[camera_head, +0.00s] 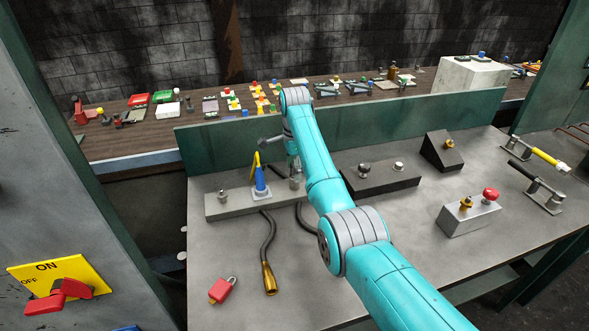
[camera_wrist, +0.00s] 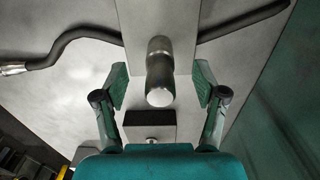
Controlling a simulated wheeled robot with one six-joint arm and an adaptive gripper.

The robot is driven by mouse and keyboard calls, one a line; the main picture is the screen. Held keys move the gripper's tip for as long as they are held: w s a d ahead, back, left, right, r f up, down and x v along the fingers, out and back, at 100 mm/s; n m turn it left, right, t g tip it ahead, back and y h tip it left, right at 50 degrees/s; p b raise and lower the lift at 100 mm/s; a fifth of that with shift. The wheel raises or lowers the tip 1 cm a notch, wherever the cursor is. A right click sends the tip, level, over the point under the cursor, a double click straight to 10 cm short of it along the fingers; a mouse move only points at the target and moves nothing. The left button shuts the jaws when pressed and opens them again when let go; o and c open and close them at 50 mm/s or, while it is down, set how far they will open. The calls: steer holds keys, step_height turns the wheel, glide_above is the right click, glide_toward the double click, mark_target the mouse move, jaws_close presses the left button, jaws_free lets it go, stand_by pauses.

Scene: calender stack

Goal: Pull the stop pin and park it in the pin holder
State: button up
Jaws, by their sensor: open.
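A silver cylindrical post (camera_wrist: 160,75), which looks like the stop pin, stands on a long grey block (camera_head: 228,204). The post (camera_head: 296,182) also shows in the head view at the block's right end, partly hidden by my arm. My gripper (camera_head: 292,160) is right above it. In the wrist view my gripper (camera_wrist: 160,85) is open, with one finger on each side of the post and a gap to both. A dark block (camera_wrist: 148,122) with a small silver knob shows below the post there. I cannot tell for certain which fixture is the pin holder.
A dark hose (camera_head: 268,240) with a brass end and a red padlock (camera_head: 222,290) lie in front. A black block (camera_head: 380,180) with two knobs is right of my arm.

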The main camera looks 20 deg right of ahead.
stand_by(0.5)
steer(key=shift+r, duration=3.5)
